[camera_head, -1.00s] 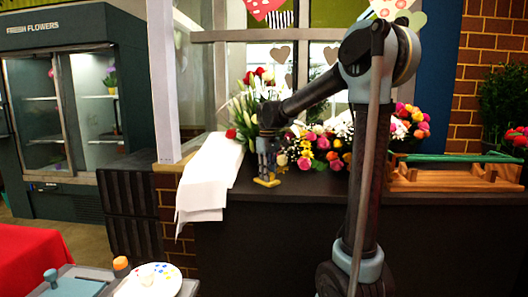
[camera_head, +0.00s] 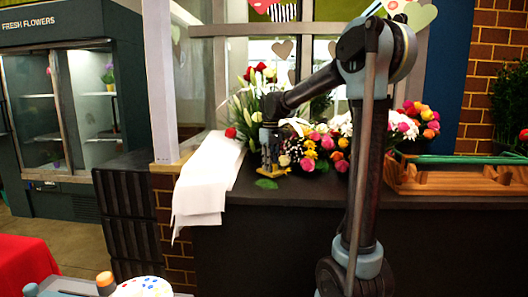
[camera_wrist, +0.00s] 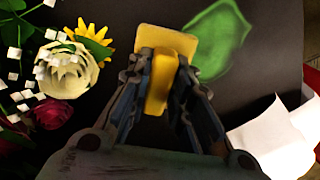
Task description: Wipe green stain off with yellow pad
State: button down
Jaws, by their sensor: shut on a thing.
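My gripper (camera_wrist: 160,75) is shut on the upright grip of the yellow pad (camera_wrist: 170,40). The pad's flat base shows beyond the fingertips in the wrist view. The green stain (camera_wrist: 222,38) is on the dark counter, just right of the pad there. It is a leaf-shaped patch with a brighter outline, and its left end meets or lies behind the pad's edge. In the head view my gripper (camera_head: 272,150) points down over the counter, with the stain (camera_head: 266,184) just in front of the pad. I cannot tell whether the pad touches the counter.
Flowers (camera_head: 315,145) stand close behind and right of my gripper; a white bloom (camera_wrist: 68,70) is at left in the wrist view. White paper sheets (camera_head: 208,180) hang over the counter's left front edge. A wooden crate (camera_head: 450,180) stands at right. Dark counter (camera_head: 310,187) is bare in front.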

jog(key=shift+w+r, duration=0.15)
jog(key=shift+r, duration=2.9)
